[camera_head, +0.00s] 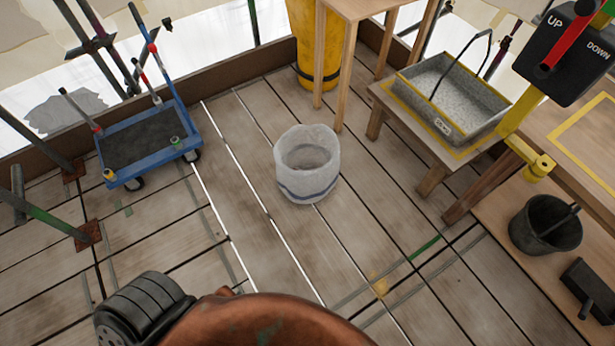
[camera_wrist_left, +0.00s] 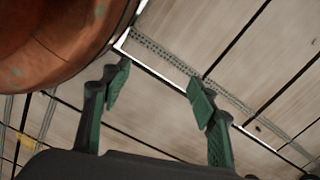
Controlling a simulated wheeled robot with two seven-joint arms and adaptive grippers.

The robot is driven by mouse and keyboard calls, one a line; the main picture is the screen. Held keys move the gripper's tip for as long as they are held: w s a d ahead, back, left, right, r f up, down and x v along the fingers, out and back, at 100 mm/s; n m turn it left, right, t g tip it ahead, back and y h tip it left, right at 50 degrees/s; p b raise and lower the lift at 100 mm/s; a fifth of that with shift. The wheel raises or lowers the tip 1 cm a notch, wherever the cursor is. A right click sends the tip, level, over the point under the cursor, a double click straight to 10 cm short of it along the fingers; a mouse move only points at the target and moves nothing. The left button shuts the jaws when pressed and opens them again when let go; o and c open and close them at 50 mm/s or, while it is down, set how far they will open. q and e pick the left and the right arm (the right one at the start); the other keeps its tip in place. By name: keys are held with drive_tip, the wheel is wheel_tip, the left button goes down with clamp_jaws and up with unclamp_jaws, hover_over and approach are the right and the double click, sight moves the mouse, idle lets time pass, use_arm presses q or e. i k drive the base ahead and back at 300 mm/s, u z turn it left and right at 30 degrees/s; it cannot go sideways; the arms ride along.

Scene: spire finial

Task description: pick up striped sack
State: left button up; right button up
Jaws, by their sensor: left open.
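The striped sack (camera_head: 308,184) stands upright on the plank floor near the middle of the head view. It is whitish, open at the top, with a dark blue band low on its side. My left gripper (camera_wrist_left: 160,92) shows in the left wrist view with its green-padded fingers spread apart. Nothing is between them, and plank floor lies beyond. The sack is not in the left wrist view. My right gripper is not in view.
A large copper rounded body (camera_head: 265,325) fills the bottom of the head view and also shows beside my left fingers (camera_wrist_left: 50,40). A blue cart (camera_head: 185,135) stands left, a yellow cylinder (camera_head: 318,60) behind, and a bench with a metal tray (camera_head: 410,90) right. Floor around the sack is clear.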

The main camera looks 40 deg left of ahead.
sight(314, 150)
drive_tip(key=u, duration=0.05)
drive_tip(key=k, duration=0.45)
drive_tip(key=z, duration=0.65)
drive_tip(key=i, duration=0.6)
drive_tip(key=u, duration=2.1)
